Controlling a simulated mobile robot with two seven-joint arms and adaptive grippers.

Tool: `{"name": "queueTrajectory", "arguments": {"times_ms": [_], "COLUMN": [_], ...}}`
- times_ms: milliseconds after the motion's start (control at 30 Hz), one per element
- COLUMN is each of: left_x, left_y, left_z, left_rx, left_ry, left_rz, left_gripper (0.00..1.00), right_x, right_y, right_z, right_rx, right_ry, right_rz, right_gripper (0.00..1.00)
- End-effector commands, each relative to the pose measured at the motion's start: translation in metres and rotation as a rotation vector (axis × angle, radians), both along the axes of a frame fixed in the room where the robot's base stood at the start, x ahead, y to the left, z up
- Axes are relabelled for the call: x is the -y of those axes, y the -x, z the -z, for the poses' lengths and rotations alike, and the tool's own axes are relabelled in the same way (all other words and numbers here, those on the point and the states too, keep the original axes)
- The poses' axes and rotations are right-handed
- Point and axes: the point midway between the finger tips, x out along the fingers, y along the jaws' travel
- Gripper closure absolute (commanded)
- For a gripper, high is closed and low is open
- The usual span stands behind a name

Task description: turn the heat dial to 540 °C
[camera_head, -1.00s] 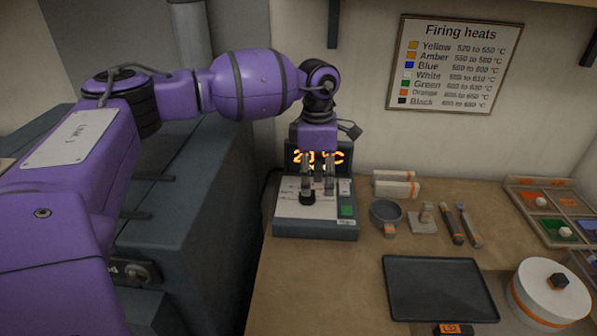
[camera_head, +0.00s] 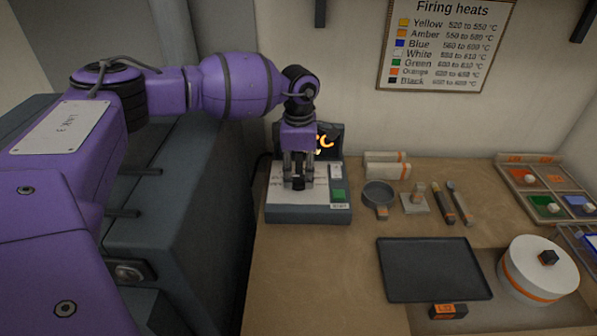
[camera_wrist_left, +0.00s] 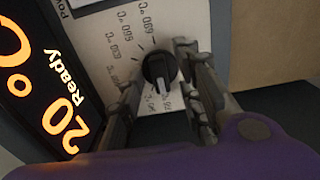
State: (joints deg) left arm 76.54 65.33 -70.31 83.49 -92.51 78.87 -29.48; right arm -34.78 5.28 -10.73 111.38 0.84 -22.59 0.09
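The heat dial (camera_wrist_left: 159,70) is a round black knob on the white face of the control box (camera_head: 308,213). In the left wrist view its white pointer aims down toward the low end of the printed °C scale. The box's display (camera_wrist_left: 45,90) glows orange and reads 20 °C, Ready; in the head view my arm hides most of it. My left gripper (camera_head: 298,180) points down over the dial, fingers apart, one on each side of the knob. I cannot tell whether they touch it. My right gripper is not in view.
A Firing heats chart (camera_head: 445,45) hangs on the wall. Right of the box are white blocks (camera_head: 386,170), a small grey bowl (camera_head: 378,194) and tools (camera_head: 458,203). A dark tray (camera_head: 430,270), a round white container (camera_head: 537,270) and a colour-compartment tray (camera_head: 520,180) stand farther right.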

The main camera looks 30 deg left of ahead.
Motion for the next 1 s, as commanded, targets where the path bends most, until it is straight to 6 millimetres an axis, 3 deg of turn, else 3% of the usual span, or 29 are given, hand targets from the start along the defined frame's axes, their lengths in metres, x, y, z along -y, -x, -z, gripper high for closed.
{"name": "queueTrajectory", "arguments": {"times_ms": [200, 467, 767, 1000], "left_x": [0.000, 0.000, 0.000, 0.000], "left_y": [0.000, 0.000, 0.000, 0.000], "left_z": [0.000, 0.000, 0.000, 0.001], "left_rx": [0.000, 0.000, -0.001, -0.003], "left_ry": [0.000, 0.000, 0.000, -0.001], "left_rz": [0.000, 0.000, 0.022, 0.139], "left_gripper": [0.69, 1.00, 1.00, 1.00], "right_x": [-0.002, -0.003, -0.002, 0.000], "right_y": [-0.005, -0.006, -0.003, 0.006], "right_z": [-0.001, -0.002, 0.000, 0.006], "right_rx": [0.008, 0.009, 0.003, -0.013], "right_ry": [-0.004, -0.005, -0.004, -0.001], "right_rz": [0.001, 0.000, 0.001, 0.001], "right_gripper": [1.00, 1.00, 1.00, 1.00]}}
